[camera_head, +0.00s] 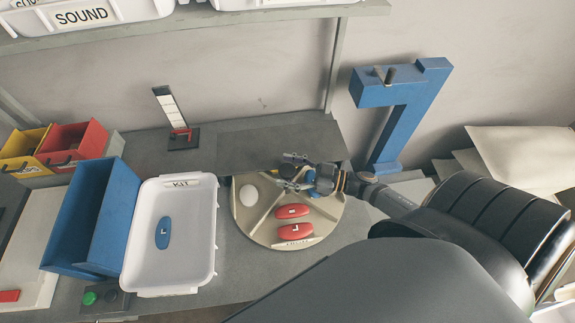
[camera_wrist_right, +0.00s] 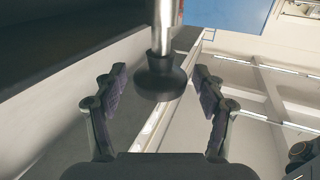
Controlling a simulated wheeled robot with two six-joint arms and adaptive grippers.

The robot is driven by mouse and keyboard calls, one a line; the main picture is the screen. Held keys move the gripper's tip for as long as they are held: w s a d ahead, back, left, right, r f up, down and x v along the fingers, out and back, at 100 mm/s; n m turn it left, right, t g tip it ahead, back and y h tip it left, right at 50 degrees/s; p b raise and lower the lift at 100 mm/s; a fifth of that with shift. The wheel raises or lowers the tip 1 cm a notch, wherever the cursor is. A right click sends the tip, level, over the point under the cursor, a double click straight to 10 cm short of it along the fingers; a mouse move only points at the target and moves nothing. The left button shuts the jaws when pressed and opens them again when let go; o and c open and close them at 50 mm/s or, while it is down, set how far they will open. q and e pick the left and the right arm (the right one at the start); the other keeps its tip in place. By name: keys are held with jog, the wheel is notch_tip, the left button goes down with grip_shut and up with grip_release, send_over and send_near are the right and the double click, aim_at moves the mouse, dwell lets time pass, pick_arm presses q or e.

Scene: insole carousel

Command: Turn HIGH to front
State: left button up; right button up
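The round beige carousel (camera_head: 258,229) lies on the bench, split into sections by raised ribs. Two red insoles (camera_head: 290,231) lie in its front section, above a small rim label (camera_head: 297,244) too small to read surely. A white round piece (camera_head: 249,195) sits in the left section. A blue piece shows partly beneath my right gripper (camera_head: 291,171), which is over the carousel's back part. In the right wrist view the fingers (camera_wrist_right: 160,100) are spread, with a black knob on a metal post (camera_wrist_right: 160,77) between them and gaps on both sides. My left gripper is not in view.
A white KIT tray (camera_head: 204,245) holding a blue insole (camera_head: 163,233) stands left of the carousel. A blue bin (camera_head: 87,218) stands beyond it. A blue 7-shaped stand (camera_head: 403,115) rises behind my right arm. A dark panel (camera_head: 270,148) lies behind the carousel.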

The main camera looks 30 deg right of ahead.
jog(key=v, duration=1.2)
jog(key=shift+r, duration=0.1)
dwell(0.4)
